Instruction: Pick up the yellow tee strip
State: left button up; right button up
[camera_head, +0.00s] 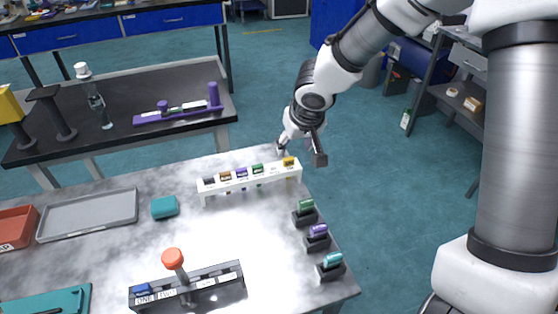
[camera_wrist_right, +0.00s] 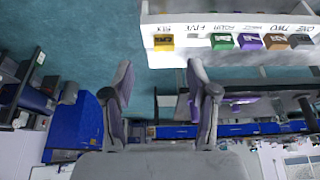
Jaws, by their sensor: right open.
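The yellow tee strip (camera_head: 289,161) sits in the right end slot of a white rack (camera_head: 250,181) on the marbled table. In the right wrist view, the yellow tee strip (camera_wrist_right: 164,42) is at the slot labelled SIX, beyond the gap between my fingers. My right gripper (camera_head: 300,150) is just behind the rack's right end, near the strip. In the right wrist view my right gripper (camera_wrist_right: 160,80) is open with nothing between its fingers. My left gripper is not in view.
The rack also holds green, purple, orange and dark strips. Small black holders with a green (camera_head: 306,206), a purple (camera_head: 319,230) and a teal strip (camera_head: 332,259) line the table's right edge. A teal block (camera_head: 164,207) and grey tray (camera_head: 88,215) lie left.

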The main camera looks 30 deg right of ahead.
aim_at(289, 159)
jog(key=x, duration=0.5)
jog(key=shift+w+a+f, duration=0.2)
jog(key=shift+w+a, duration=0.1)
jog(key=shift+s, duration=0.1)
jog(key=shift+s+d+r, duration=0.1)
jog(key=c, duration=0.9)
notch_tip(289, 159, up, 10)
jog(key=p, duration=0.3)
jog(key=shift+p, duration=0.35)
